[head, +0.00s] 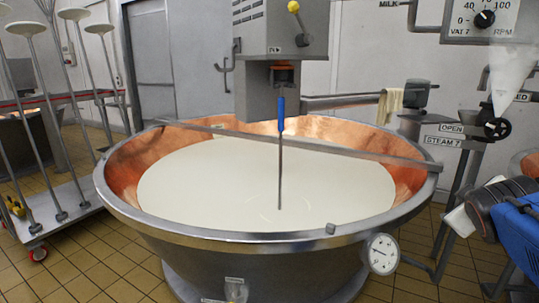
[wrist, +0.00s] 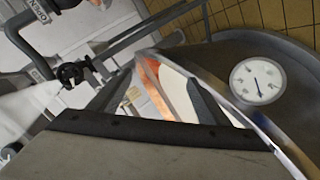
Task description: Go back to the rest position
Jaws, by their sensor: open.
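My gripper (wrist: 155,88) is open in the wrist view, with its two dark fingers apart and nothing between them. Past the fingers show the copper vat's rim and a strip of white milk. In the head view, part of my blue and dark arm (head: 515,215) is at the right edge, right of the vat. The large copper vat (head: 330,128) is filled with white milk (head: 220,185). A thin rod with a blue handle (head: 281,115) stands upright in the milk, below the grey overhead unit (head: 280,35), apart from my gripper.
A round dial gauge (head: 382,254) sits on the vat's front right side; it also shows in the wrist view (wrist: 258,80). A steam valve wheel (head: 497,128) and pipes stand at the right. A wheeled rack (head: 70,220) stands left. Tiled floor is open front left.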

